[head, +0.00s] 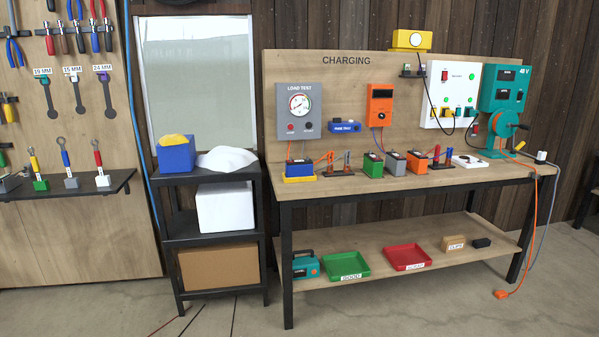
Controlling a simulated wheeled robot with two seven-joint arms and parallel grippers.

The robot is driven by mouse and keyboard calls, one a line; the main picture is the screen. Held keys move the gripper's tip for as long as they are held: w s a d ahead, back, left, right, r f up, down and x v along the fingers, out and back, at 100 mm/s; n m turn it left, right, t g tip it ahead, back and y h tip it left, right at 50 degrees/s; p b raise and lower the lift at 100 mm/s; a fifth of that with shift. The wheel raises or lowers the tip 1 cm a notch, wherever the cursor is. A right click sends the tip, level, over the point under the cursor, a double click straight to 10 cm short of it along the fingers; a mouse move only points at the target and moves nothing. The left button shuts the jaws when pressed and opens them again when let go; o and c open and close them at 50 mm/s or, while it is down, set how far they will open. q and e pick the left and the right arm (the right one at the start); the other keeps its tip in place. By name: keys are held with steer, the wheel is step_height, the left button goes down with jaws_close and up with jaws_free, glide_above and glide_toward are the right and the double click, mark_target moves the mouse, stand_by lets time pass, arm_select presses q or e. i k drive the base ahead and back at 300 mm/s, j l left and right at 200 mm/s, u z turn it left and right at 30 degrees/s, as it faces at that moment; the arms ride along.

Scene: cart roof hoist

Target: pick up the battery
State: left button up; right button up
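Several small box-shaped units that look like batteries stand in a row on the charging bench (335,186): a blue one with a yellow base (300,171), a green one (373,166), a grey one (395,163) and an orange one (417,161). A teal box with a dark handle (306,267) stands on the bench's lower shelf at the left; its label is too small to read surely. I cannot tell which of these is the battery meant. Neither of my grippers shows in the head view.
The lower shelf also holds a green tray (347,265), a red tray (407,257) and a tan box (453,243). An orange cable (523,245) hangs at the bench's right end. A black rack (213,229) stands left. The floor in front is mostly clear.

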mark_target(301, 167)
steer(key=i+u, duration=0.25)
steer(key=i, duration=0.35)
steer(key=i+l+u, duration=0.2)
steer(key=i, duration=0.4)
steer(key=j, duration=0.1)
